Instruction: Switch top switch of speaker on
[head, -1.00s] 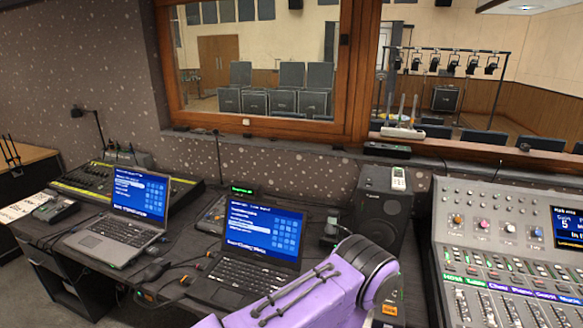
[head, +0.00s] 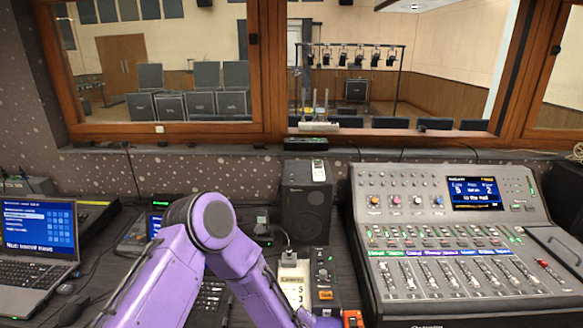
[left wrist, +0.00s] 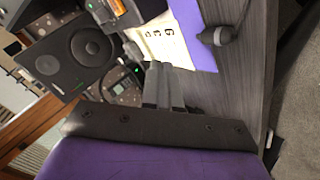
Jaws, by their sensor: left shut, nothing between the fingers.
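The black speaker (head: 302,228) stands upright on the desk below the window, left of the mixing console. In the left wrist view the speaker (left wrist: 60,68) appears tilted at the upper left, with two round cones. My left gripper (left wrist: 163,68) is shut and empty in that view, its tips near a white numbered sheet and apart from the speaker. In the head view my purple left arm bends down in front of the desk, and its gripper is hidden or out of frame. My right gripper is not in view.
A small black device with an orange display (head: 325,294) and the white numbered sheet (head: 292,283) lie in front of the speaker. The large mixing console (head: 430,235) fills the right. A laptop (head: 40,235) stands at the left.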

